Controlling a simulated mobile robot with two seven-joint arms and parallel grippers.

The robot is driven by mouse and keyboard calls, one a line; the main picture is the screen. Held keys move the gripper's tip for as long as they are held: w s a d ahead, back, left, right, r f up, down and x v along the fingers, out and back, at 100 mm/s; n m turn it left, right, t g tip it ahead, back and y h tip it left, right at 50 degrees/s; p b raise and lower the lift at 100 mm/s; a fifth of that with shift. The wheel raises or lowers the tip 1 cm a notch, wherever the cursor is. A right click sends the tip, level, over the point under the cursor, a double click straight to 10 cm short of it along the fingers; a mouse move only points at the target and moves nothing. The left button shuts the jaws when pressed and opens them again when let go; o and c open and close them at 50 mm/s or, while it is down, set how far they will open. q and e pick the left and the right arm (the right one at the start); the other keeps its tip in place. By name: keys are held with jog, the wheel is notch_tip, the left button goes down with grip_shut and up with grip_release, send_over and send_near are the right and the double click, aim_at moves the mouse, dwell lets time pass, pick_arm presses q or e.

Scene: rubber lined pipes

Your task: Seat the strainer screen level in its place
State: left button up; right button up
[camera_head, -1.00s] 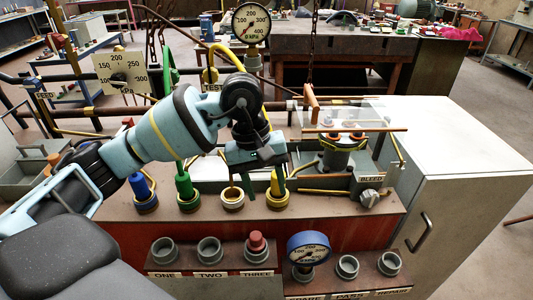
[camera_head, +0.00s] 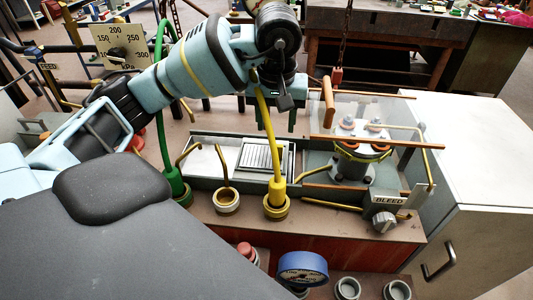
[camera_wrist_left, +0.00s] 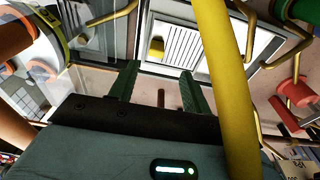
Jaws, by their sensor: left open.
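The strainer screen, a pale slotted plate (camera_head: 262,154), lies in the right part of a shallow grey metal tray (camera_head: 205,135) in the head view. Its slots also show in the left wrist view (camera_wrist_left: 208,42), with a small yellow block (camera_wrist_left: 157,47) at its edge. I cannot tell whether the screen is level. My left gripper (camera_head: 279,117) is above and behind the tray, apart from the screen. In the wrist view its two green fingers (camera_wrist_left: 160,72) are open with nothing between them. My right gripper is not in view.
A yellow hose (camera_head: 268,130) rises in front of the screen and passes close to my gripper. A green hose (camera_head: 165,110) stands at left. A clamped pot (camera_head: 352,160) under a clear panel and orange bars is at right. A white cabinet (camera_head: 475,150) stands beyond.

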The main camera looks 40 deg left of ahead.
aim_at(278, 145)
pick_arm(q)
jog(key=shift+w+f, duration=0.2)
jog(key=shift+f, duration=0.65)
jog(key=shift+w+f, duration=0.1)
jog(key=shift+f, duration=0.5)
jog(key=f, duration=0.4)
jog(key=shift+w+p, duration=0.25)
jog(key=shift+p, duration=0.1)
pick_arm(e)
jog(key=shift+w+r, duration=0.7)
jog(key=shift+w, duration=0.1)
pick_arm(q)
grip_shut()
